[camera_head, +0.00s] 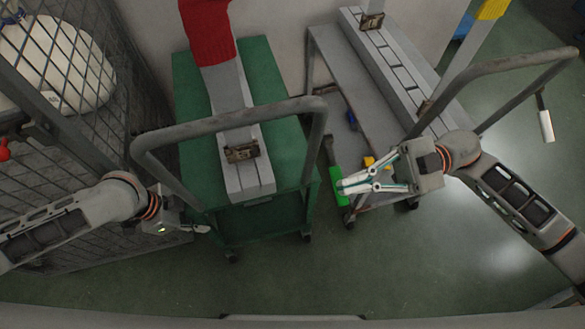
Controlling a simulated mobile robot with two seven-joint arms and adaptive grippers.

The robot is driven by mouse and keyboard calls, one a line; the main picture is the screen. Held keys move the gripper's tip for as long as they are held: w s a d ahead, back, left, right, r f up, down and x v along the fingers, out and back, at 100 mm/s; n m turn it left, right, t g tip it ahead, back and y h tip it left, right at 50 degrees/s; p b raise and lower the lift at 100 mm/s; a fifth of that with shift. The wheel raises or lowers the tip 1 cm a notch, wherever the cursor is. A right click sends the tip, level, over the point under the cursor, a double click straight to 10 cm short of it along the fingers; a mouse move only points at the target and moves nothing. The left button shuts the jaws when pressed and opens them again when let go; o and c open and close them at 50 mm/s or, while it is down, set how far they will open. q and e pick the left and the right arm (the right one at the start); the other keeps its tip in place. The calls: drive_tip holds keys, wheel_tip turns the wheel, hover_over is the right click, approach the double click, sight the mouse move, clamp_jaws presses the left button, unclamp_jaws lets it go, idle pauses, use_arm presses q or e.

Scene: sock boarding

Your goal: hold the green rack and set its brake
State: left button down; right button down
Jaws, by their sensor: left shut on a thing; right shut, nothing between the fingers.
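The green rack (285,89) stands left of centre, with a grey tube handle (235,119) arching over its near end. My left gripper (192,222) is shut at the lower left leg of that handle; its fingertips are partly hidden. A bright green pedal-like piece (337,190) on a dark bar sits low beside the rack's right side and may be its brake. My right gripper (345,186) is shut and empty, pointing left with its fingertips at the green piece. I cannot tell whether they touch it.
A grey board (245,180) with a red sock (208,32) lies on the green rack. A grey rack (345,75) with its own handle (500,65) stands to the right. A wire mesh cage (75,55) stands at the left. The near floor (300,275) is clear.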

drive_tip(key=shift+w+f, duration=0.1)
drive_tip(key=shift+f, duration=0.2)
drive_tip(key=shift+d, duration=0.1)
drive_tip(key=r+v, duration=0.1)
drive_tip(key=v, duration=0.8)
drive_tip(key=shift+w+d+f, duration=0.15)
drive_tip(key=shift+d, duration=0.2)
use_arm(q)
drive_tip(key=c, duration=1.8)
unclamp_jaws()
